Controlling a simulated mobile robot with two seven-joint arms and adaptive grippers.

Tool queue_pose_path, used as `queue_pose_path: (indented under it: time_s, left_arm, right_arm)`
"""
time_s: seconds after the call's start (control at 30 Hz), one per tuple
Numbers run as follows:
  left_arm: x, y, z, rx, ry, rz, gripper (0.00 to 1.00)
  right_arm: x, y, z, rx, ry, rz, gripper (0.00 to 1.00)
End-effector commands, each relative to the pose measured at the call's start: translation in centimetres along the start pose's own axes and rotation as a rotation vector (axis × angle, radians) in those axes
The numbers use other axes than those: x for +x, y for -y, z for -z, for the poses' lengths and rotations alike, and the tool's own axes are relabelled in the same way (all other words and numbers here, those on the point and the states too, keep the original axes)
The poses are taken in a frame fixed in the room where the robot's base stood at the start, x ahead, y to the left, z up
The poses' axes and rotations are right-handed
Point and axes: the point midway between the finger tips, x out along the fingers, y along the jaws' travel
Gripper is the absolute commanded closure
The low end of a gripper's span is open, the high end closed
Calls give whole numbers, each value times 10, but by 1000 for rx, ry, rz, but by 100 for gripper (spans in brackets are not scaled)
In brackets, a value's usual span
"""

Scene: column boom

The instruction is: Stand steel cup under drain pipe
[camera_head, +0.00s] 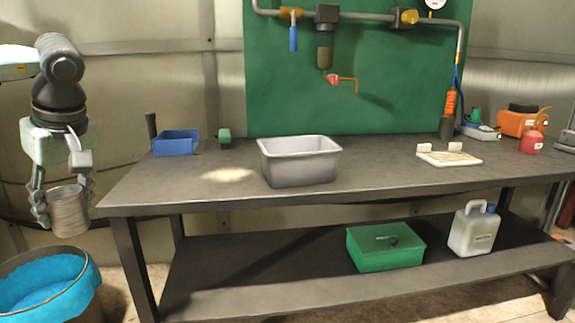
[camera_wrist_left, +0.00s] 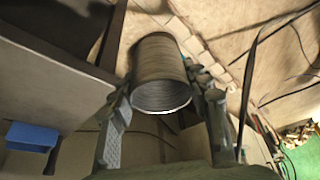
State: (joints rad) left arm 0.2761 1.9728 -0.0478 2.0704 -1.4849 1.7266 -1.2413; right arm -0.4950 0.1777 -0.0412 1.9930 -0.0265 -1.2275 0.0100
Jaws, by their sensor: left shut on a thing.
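My left gripper (camera_head: 64,204) is at the far left of the head view, beside the left end of the workbench. It is shut on the ribbed steel cup (camera_head: 68,211) and holds it in the air above a bin. In the left wrist view the cup (camera_wrist_left: 162,75) sits between the two fingers of the gripper (camera_wrist_left: 165,112), its rim facing the camera. The drain pipe (camera_head: 349,80), a short copper-coloured pipe with a red valve (camera_head: 333,80), hangs below a filter body (camera_head: 325,50) on the green panel. My right gripper is not in view.
A grey tub (camera_head: 300,160) stands on the workbench (camera_head: 215,192) below the pipework. A blue bin (camera_head: 175,143) is at the back left, a white tray (camera_head: 449,158) at the right. A bin with blue liner (camera_head: 45,280) stands on the floor. The bench front left is clear.

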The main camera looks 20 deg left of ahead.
Motion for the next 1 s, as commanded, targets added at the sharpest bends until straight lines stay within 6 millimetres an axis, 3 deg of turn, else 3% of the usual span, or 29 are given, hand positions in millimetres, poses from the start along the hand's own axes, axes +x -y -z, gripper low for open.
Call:
queue_pose_path:
  time_s: [0.27, 0.4, 0.53, 0.73, 0.9, 1.0]
  left_arm:
    - [72, -12, -39, 200, 4, -81, 83]
    - [102, -29, -78, 347, 9, -146, 83]
    - [118, -48, -118, 488, 11, -210, 83]
    - [124, -91, -210, 820, 6, -352, 83]
    - [103, -122, -290, 1110, -1, -471, 83]
    - [89, -132, -324, 1237, -2, -520, 83]
  right_arm:
    - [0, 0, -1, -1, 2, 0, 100]
    - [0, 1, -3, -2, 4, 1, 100]
    - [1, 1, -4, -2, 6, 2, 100]
    - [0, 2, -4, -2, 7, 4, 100]
    - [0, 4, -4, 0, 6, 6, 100]
    - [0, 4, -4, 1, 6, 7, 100]
